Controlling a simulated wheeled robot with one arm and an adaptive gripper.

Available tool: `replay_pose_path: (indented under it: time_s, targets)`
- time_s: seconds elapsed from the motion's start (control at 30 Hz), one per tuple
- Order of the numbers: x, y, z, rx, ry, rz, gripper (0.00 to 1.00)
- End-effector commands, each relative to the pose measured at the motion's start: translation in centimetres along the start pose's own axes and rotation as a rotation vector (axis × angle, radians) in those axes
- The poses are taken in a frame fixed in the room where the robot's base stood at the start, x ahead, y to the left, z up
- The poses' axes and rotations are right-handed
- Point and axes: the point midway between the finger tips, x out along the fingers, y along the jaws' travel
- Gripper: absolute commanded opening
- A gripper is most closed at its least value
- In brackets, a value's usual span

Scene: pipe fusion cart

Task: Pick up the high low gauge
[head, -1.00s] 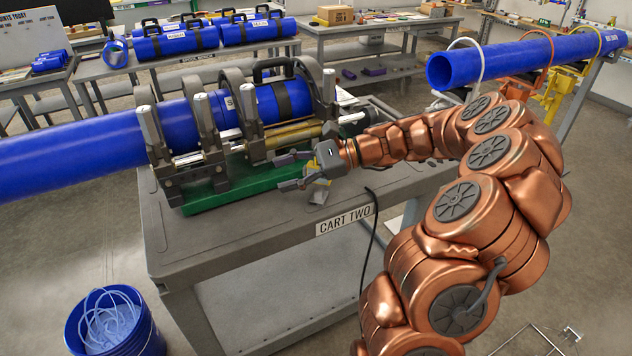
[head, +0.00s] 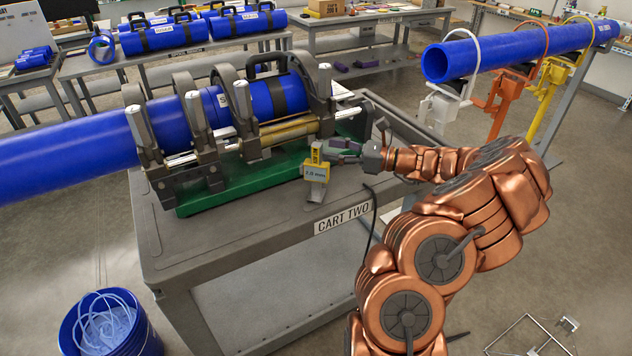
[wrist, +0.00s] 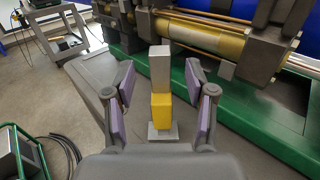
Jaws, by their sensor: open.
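The high low gauge (head: 316,172) stands upright on the cart top, a yellow body with a grey upper part, a "1.0 mm" label and a grey foot. It also shows in the wrist view (wrist: 161,108), centred between the fingers. My gripper (head: 340,152) is just to the right of the gauge in the head view. The fingertips are partly hidden behind the gauge in the head view.
The green-based fusion machine (head: 240,185) clamping blue pipe stands close behind the gauge. The cart (head: 250,235) has free top around its front. A black cable (head: 372,215) hangs over the cart edge. A blue bucket (head: 75,335) stands on the floor.

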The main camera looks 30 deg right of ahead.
Motion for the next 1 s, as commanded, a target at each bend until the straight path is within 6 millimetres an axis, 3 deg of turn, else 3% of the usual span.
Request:
replay_pose_path:
  time_s: [0.33, 0.6, 1.0]
  targets:
    - [4.6, 0.2, 0.0, 0.003, 0.000, 0.008, 0.55]
    - [5.0, 0.1, -0.2, 0.000, 0.000, 0.005, 0.55]
    - [5.0, 0.1, -0.2, 0.000, 0.000, 0.005, 0.14]
